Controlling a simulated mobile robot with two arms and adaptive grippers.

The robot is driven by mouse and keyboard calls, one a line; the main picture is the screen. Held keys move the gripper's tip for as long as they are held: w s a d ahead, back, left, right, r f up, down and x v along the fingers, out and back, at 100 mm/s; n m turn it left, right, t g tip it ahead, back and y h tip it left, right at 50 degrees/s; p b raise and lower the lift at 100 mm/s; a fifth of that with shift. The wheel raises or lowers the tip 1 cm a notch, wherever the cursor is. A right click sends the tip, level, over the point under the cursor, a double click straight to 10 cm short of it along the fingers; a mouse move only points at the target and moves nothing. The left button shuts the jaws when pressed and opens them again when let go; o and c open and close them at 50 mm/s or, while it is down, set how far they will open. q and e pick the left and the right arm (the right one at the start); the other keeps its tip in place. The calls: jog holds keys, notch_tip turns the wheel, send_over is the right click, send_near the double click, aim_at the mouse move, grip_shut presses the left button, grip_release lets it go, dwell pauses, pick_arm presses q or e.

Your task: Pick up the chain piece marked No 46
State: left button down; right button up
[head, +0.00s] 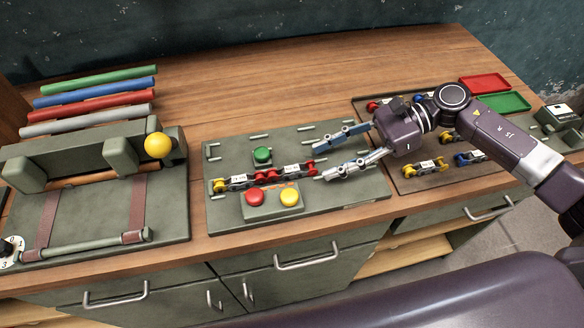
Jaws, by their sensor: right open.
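A row of joined chain pieces (265,177) with yellow and red ends lies across the green fixture plate (225,215) in the middle of the bench. Loose chain pieces lie on the brown board at the right, among them one with yellow ends (425,167) and one with blue ends (469,158). The markings are too small to read, so I cannot tell which piece is No 46. My right gripper (321,160) is open, its fingers pointing left over the fixture plate, near the right end of the row. My left gripper is not in view.
A button box with a red button (255,196) and a yellow button (289,196) stands in front of the row; a green button (262,155) is behind. A roller fixture with a yellow knob (158,145) is left. Red (484,84) and green (503,103) trays are right.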

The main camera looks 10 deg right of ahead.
aim_at(309, 165)
jog(key=p+x, duration=0.1)
jog(key=x, duration=0.2)
jog(key=shift+w+a+r+p, duration=0.1)
jog(key=shift+w+a+p, duration=0.1)
jog(key=shift+a+p, duration=0.2)
jog(key=shift+a+f, duration=0.2)
jog(key=shift+f, duration=0.05)
jog(key=shift+c, duration=0.3)
grip_shut()
